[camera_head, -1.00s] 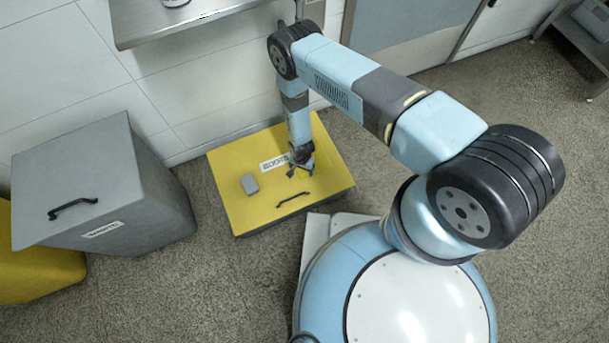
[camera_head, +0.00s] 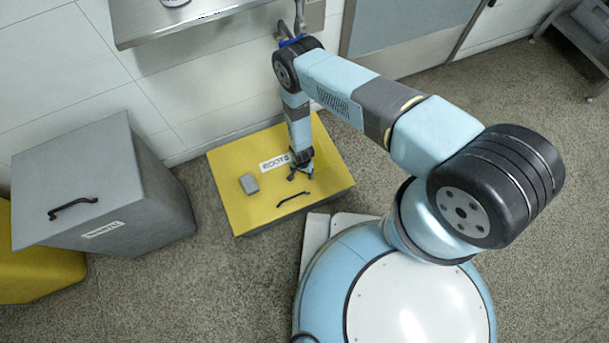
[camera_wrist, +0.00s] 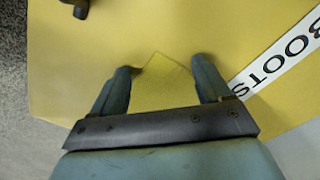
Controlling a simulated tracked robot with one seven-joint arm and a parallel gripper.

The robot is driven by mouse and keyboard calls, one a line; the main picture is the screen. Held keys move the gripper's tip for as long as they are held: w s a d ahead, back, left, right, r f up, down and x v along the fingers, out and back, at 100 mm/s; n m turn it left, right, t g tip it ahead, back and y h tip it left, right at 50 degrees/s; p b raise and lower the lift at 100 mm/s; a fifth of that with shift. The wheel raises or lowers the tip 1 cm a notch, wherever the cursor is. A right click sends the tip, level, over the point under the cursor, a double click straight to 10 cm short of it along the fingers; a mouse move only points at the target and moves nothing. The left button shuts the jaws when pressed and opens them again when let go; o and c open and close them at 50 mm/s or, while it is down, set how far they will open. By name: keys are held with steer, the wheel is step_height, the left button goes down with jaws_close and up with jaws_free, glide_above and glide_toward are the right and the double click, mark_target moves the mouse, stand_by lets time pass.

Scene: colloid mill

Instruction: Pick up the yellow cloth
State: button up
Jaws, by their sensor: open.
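The yellow cloth (camera_wrist: 163,84) shows in the wrist view as a slightly brighter yellow patch with a pointed corner, lying on the yellow lid of the boots box (camera_head: 228,208). Its near part is hidden behind the gripper body. The cloth cannot be made out there against the yellow lid.
A small grey block (camera_head: 249,184) lies on the lid, left of my gripper. The lid has a black handle (camera_head: 293,200) at its front and a BOOTS label (camera_head: 275,163). A grey bin (camera_head: 150,195) stands to the left. A steel shelf (camera_head: 190,22) juts from the wall above.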

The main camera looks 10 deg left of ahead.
steer(key=c, duration=1.3)
steer(key=shift+r, duration=0.1)
jaws_close()
step_height(320, 180, up, 12)
stand_by(0.3)
step_height(320, 180, up, 9)
stand_by(0.4)
